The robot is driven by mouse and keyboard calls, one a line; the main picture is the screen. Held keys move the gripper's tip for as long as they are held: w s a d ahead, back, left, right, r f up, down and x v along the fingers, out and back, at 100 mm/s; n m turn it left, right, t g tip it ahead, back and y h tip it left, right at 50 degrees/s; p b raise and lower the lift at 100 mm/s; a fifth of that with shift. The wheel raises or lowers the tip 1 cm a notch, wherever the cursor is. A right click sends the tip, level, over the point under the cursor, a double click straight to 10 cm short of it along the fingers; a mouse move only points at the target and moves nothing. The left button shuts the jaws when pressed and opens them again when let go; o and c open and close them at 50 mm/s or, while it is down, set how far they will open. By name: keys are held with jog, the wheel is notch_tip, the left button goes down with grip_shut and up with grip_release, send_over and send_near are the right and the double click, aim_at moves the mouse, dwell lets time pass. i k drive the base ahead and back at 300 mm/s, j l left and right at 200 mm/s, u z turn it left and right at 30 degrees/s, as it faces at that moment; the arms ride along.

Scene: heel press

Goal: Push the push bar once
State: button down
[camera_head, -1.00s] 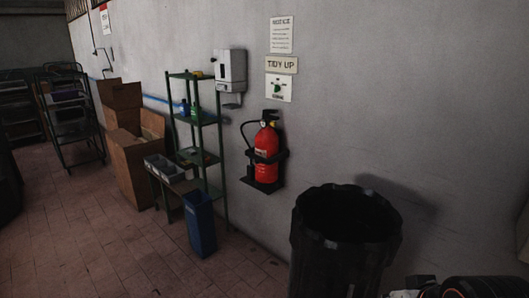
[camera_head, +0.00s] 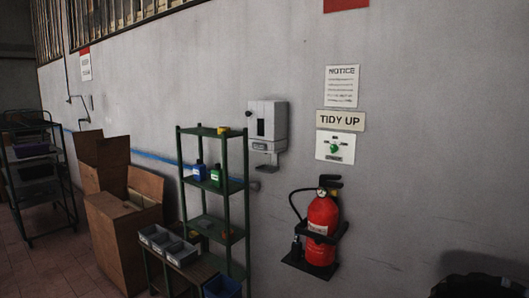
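A pale grey wall dispenser (camera_head: 267,122) hangs on the wall right of the green shelf. It has a dark window in front and a lighter block (camera_head: 268,145) at its lower front, which looks like the push bar, though it is too small to be certain. A small drip tray (camera_head: 268,168) sticks out below it. Nothing touches the dispenser.
A green shelf rack (camera_head: 246,205) with bottles stands just left of the dispenser. A red extinguisher (camera_head: 322,230) hangs to the lower right. Cardboard boxes (camera_head: 122,240) and grey bins (camera_head: 168,246) stand left; a black bin (camera_head: 480,284) is at bottom right.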

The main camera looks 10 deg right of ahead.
aim_at(255, 144)
jog(key=i+j+z, duration=0.25)
jog(key=i+j, duration=1.1)
